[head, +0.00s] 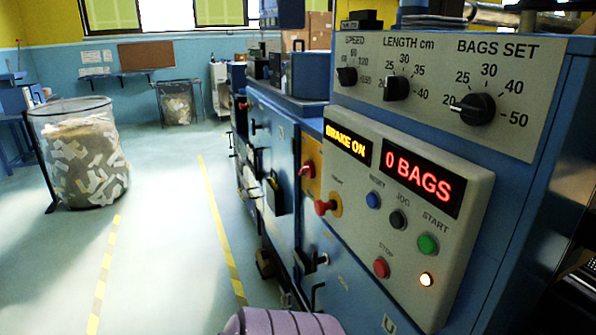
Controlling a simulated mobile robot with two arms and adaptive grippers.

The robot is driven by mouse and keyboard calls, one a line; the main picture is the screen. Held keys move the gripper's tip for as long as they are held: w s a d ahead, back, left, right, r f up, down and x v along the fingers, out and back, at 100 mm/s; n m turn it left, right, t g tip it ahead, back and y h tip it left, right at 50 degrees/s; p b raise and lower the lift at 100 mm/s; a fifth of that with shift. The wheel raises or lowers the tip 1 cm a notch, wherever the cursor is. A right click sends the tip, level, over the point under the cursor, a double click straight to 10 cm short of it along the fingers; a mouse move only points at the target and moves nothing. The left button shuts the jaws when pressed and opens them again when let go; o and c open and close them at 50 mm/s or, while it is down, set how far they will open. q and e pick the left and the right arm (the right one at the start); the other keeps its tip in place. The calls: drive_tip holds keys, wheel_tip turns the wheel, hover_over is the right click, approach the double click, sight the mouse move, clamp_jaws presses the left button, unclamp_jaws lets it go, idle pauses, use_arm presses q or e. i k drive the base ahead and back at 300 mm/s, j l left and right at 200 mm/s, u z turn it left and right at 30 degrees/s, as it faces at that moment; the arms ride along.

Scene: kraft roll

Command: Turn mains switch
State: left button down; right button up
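A red rotary handle on a yellow plate (308,170) is on the blue machine's side, left of the control panel. It looks like the mains switch, but I cannot read a label on it. Its exact turn position is too small to tell. Just below it, a red mushroom button (325,207) sits on a yellow disc at the panel's left edge. The lit displays read "BRAKE ON" (347,141) and "0 BAGS" (418,177). Neither of my grippers shows in the head view.
The control panel (455,240) has blue, black, green and red buttons and a lit lamp (426,279). Above are speed, length and bags-set knobs (473,108). A mesh bin of paper scraps (82,160) stands at left. The floor between the yellow-striped lines (160,250) is clear.

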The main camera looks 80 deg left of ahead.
sight(308, 169)
drive_tip(key=u, duration=2.6)
